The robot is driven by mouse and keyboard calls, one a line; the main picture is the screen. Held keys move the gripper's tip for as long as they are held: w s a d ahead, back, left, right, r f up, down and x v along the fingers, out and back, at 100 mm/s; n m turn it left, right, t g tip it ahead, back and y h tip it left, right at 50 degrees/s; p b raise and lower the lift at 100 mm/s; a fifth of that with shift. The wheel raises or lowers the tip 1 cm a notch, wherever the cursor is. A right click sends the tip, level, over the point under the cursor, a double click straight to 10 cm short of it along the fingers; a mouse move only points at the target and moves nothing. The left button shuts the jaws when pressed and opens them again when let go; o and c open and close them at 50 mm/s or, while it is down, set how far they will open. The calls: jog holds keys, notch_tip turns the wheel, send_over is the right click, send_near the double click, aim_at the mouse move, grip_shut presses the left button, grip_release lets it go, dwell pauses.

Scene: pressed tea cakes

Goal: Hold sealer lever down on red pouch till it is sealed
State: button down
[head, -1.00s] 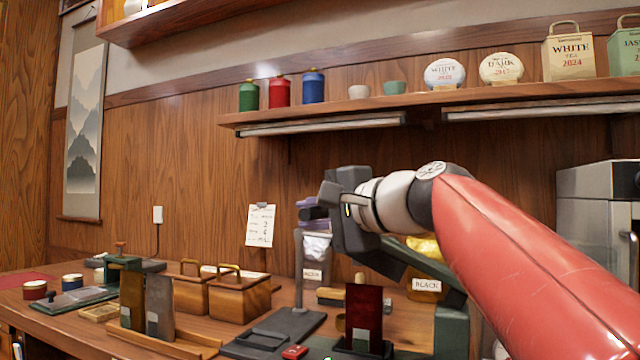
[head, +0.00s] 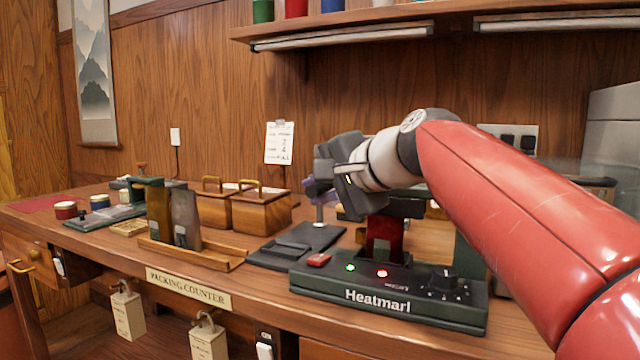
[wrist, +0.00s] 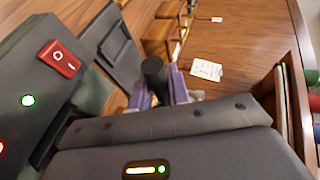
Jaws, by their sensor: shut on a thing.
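The dark green sealer (head: 388,296), marked "Heatmarl", stands at the front of the counter, with a green and a red light lit. The red pouch (head: 384,243) stands upright in it. The sealer's lever (head: 404,208) lies about level across the pouch's top; my arm hides part of this, so I cannot tell how tightly it presses. My gripper (head: 318,192) is at the lever's left end. In the wrist view its purple fingers (wrist: 162,90) are shut on the lever's black knob (wrist: 154,68). The pouch is not visible there.
A red rocker switch (wrist: 58,57) sits on the sealer. A flat black scale (head: 300,243) lies left of it. A wooden rack (head: 190,255) holds two other pouches, with lidded wooden boxes (head: 262,212) behind. A shelf (head: 360,30) hangs above.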

jog(key=shift+d+f, duration=0.1)
jog(key=shift+f, duration=0.25)
jog(key=c, duration=1.3)
grip_release()
jog(key=shift+r, duration=0.1)
jog(key=v, duration=0.7)
jog(key=shift+s+d+r, duration=0.2)
jog(key=shift+s+d, duration=0.05)
jog(key=shift+d, duration=0.05)
